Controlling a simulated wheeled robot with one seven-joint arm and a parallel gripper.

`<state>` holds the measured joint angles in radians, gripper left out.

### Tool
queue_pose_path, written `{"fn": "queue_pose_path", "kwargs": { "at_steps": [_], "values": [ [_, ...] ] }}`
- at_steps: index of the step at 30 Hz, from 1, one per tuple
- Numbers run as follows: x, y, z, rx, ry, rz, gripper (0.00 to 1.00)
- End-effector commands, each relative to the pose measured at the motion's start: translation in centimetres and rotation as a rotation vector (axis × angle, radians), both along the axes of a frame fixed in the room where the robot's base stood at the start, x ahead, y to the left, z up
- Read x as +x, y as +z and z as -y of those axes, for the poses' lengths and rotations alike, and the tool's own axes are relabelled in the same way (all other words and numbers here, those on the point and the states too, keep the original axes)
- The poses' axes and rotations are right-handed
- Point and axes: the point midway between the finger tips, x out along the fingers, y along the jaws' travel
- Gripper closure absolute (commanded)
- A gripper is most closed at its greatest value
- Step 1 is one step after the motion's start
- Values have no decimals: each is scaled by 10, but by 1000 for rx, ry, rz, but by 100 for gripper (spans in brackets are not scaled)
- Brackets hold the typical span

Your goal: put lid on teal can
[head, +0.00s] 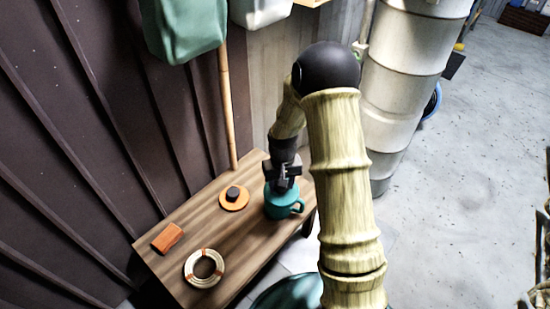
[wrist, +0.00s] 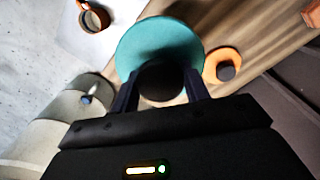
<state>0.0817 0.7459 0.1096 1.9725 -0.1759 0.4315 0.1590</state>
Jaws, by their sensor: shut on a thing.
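The teal can (head: 282,207), with a side handle, stands upright near the right end of the wooden table. My gripper (head: 283,181) is directly above it, pointing down. In the wrist view, my gripper (wrist: 160,88) is shut on the black knob (wrist: 161,78) of a round teal lid (wrist: 160,42). The lid hides the can in that view. In the head view the lid blends with the can's top, so I cannot tell whether it rests on the rim or hovers just above. An orange lid (head: 235,204) with a black knob lies on the table to the left.
On the table (head: 190,213) lie an orange block (head: 167,238) and a coiled ring of rattan (head: 190,270). A bamboo pole (head: 227,110) leans behind the table. A large pale cylinder (head: 402,75) stands beyond. An orange-brown cup (wrist: 94,18) shows in the wrist view.

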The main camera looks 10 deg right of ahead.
Motion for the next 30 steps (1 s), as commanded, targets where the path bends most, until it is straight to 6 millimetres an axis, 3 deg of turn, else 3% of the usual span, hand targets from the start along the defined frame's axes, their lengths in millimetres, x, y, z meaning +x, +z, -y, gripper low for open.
{"fn": "queue_pose_path", "kwargs": {
  "at_steps": [12,17,30],
  "values": [
    [0,1,-1,0,8,0,77],
    [3,4,-1,-1,106,-2,77],
    [20,18,0,-3,933,-11,77]
  ]
}}
